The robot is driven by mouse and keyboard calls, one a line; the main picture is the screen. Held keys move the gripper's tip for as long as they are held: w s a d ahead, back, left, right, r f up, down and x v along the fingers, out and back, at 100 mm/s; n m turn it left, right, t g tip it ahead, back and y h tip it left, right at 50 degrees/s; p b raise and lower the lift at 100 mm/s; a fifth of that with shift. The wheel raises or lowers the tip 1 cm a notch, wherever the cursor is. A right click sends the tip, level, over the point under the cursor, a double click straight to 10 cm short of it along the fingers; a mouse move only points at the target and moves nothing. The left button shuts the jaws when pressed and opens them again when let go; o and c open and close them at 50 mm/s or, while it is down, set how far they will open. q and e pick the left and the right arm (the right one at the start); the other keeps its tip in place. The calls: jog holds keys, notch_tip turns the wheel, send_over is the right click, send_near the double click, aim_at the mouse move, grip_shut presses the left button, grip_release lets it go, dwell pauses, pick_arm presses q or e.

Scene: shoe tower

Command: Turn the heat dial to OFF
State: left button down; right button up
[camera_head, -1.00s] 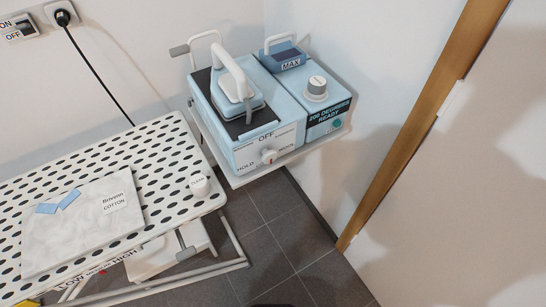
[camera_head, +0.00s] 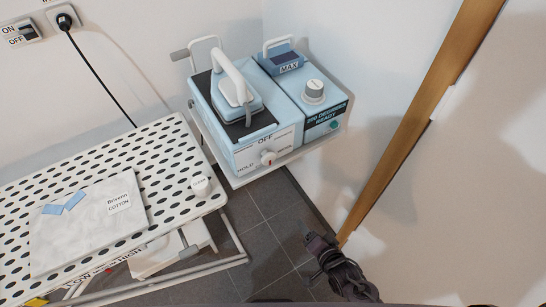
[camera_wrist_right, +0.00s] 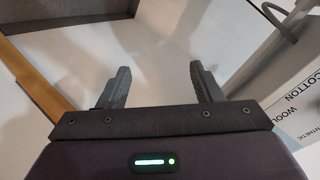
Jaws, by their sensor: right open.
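A light blue ironing station (camera_head: 225,152) stands on a shelf. Its front plate has a small white dial (camera_head: 268,158) with a red mark, below the word OFF, with HOLD at its left. A second, larger grey-white dial (camera_head: 313,91) sits on top of the right blue unit. My right gripper (camera_head: 312,242) is low, in front and to the right of the station, apart from both dials. In the wrist view its fingers (camera_wrist_right: 160,88) are spread and empty. A plate lettered COTTON and WOOL (camera_wrist_right: 297,98) shows at the right edge there. My left gripper is out of view.
An iron (camera_head: 236,90) rests on the station. A perforated ironing board (camera_head: 165,155) with a cloth (camera_head: 88,222) is at left. A wooden door frame (camera_head: 415,130) stands at right. Dark floor lies open between board and wall.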

aim_at(270, 160)
jog(key=w+a+r+m+t+y, duration=0.1)
jog(key=a+r+m, duration=0.1)
jog(key=r, duration=0.6)
jog(key=w+a+r+m+t+y+p, duration=0.1)
jog(key=a+r+t+y, duration=0.15)
jog(key=r, duration=0.45)
jog(key=w+a+r+m+t+y, duration=0.1)
jog(key=a+r+m, duration=0.15)
jog(key=r, duration=0.55)
jog(key=shift+n, duration=0.25)
jog(key=p+x, duration=0.1)
jog(key=x, duration=0.6)
jog(key=shift+a+f, duration=0.15)
jog(key=shift+w+a, duration=0.15)
jog(key=shift+w, duration=0.1)
jog(key=c, duration=1)
